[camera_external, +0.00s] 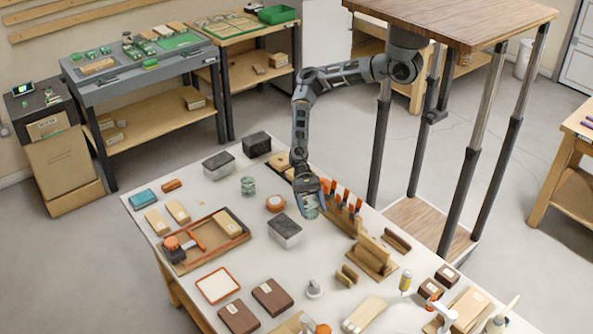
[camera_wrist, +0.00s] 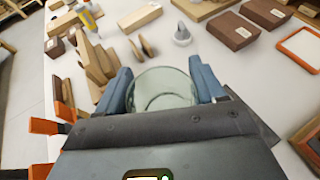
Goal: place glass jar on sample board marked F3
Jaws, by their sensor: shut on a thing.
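My gripper (camera_external: 310,190) is shut on a clear greenish glass jar (camera_external: 310,207), over the table's right-middle part. In the wrist view the jar (camera_wrist: 163,90) sits upright between the blue fingers (camera_wrist: 163,84), its round rim facing the camera. I cannot tell how far its bottom is above the table. Two dark brown boards with pale labels, one nearer the middle (camera_external: 272,297) and one left of it (camera_external: 239,317), lie at the front. They also show in the wrist view, one (camera_wrist: 232,30) left of the other (camera_wrist: 266,13). No F3 mark is readable.
Another glass jar (camera_external: 248,186) stands farther back. A dark-topped grey block (camera_external: 285,231) is left of my gripper. Orange-handled tools (camera_external: 343,198) stand close on the right, with wooden blocks (camera_external: 371,258) in front of them. An orange-rimmed white panel (camera_external: 217,285) lies front left. Bare table lies between them.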

